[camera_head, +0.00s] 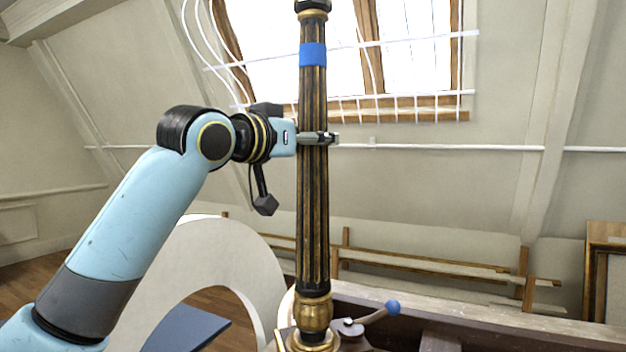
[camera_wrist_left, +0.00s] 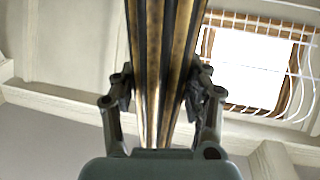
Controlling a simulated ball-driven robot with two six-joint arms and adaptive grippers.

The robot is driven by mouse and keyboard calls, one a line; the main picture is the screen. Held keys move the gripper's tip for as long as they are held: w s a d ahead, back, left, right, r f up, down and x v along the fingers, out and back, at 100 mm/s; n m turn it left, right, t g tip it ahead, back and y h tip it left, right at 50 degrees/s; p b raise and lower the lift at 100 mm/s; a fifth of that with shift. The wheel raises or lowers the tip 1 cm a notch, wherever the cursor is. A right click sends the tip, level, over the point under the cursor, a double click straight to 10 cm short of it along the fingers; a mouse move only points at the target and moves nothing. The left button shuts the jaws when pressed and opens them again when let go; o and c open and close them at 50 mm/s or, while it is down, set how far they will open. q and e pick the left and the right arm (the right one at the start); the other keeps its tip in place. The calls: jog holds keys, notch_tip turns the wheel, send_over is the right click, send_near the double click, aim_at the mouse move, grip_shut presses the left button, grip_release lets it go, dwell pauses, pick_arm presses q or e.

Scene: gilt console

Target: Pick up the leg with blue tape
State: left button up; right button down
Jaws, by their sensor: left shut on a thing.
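The leg with blue tape (camera_head: 313,200) is a dark fluted column with gold lines and a gold turned foot. It stands upright in the middle of the head view, with the blue tape (camera_head: 313,54) near its top. My left gripper (camera_head: 320,139) comes in from the left and is shut around the shaft, below the tape. In the left wrist view the leg (camera_wrist_left: 162,60) runs between both fingers of the left gripper (camera_wrist_left: 160,100), which press on its sides. The leg's top end is cut off by the picture edge. My right gripper is in neither view.
A wooden bench (camera_head: 460,315) with a blue-knobbed lever (camera_head: 392,307) lies at the lower right, close to the leg's foot. A white curved panel (camera_head: 225,245) stands behind at the left. A gilt frame (camera_head: 604,265) leans at the far right. Behind is a sloped wall with a window.

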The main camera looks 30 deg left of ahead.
aim_at(304, 110)
pick_arm(q)
jog(key=shift+r, duration=0.1)
jog(key=c, duration=0.4)
jog(key=shift+r, duration=0.45)
notch_tip(304, 110, up, 4)
jog(key=shift+f+b, duration=0.25)
jog(key=shift+b, duration=0.05)
jog(key=d+r, duration=0.2)
jog(key=d, duration=0.2)
jog(key=d+r+b, duration=0.1)
jog(key=d+r, duration=0.1)
jog(key=d, duration=0.1)
jog(key=d+r, duration=0.2)
jog(key=d, duration=0.2)
jog(key=shift+w+d+r, duration=0.2)
jog(key=shift+d+r, duration=0.1)
jog(key=shift+d, duration=0.05)
jog(key=shift+r, duration=0.15)
jog(key=shift+r+p, duration=2.25)
jog(key=shift+r, duration=0.1)
